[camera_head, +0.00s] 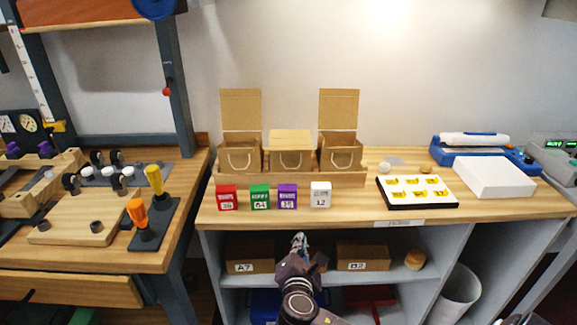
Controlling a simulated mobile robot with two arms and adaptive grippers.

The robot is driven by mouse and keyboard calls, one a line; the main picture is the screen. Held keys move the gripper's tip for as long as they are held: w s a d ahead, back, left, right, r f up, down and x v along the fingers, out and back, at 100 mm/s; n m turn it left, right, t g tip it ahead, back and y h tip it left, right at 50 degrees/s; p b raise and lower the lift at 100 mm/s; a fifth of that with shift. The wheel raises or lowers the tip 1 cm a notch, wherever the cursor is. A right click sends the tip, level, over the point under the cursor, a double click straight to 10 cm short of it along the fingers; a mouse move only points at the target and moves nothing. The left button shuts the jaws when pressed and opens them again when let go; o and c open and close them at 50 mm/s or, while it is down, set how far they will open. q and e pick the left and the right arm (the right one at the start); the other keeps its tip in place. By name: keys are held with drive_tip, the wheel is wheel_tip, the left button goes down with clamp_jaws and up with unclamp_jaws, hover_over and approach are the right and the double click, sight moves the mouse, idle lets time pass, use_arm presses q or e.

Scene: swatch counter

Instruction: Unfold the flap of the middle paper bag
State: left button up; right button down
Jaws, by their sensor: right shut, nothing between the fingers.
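Three brown paper bags stand in a row in a wooden holder (350,181) on the counter. The middle bag (291,161) has its flap (290,135) folded down over its top. The left bag (240,160) and the right bag (340,156) have their flaps standing upright. My right gripper (299,240) is shut and empty. It is in front of the counter, below the countertop edge and apart from the bags. My left gripper is not in view.
Red (227,197), green (260,197), purple (287,197) and white (320,195) small boxes stand in front of the holder. A sample tray (416,205) and a white box (494,177) lie to the right. A workbench (150,262) with tools stands left.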

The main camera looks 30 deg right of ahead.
wheel_tip(320, 180, up, 8)
drive_tip(key=w+f+n+t+h, duration=0.1)
drive_tip(key=w+n+t, duration=0.1)
drive_tip(key=w+n, duration=0.1)
drive_tip(key=n+t, duration=0.4)
drive_tip(key=n, duration=0.3)
approach(291, 139)
use_arm(q)
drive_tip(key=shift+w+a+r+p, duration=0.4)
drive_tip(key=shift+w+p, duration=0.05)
drive_tip(key=shift+p, duration=0.1)
use_arm(e)
drive_tip(key=shift+w+m+g+h, duration=0.3)
drive_tip(key=shift+w+h, duration=0.1)
drive_tip(key=shift+w, duration=0.85)
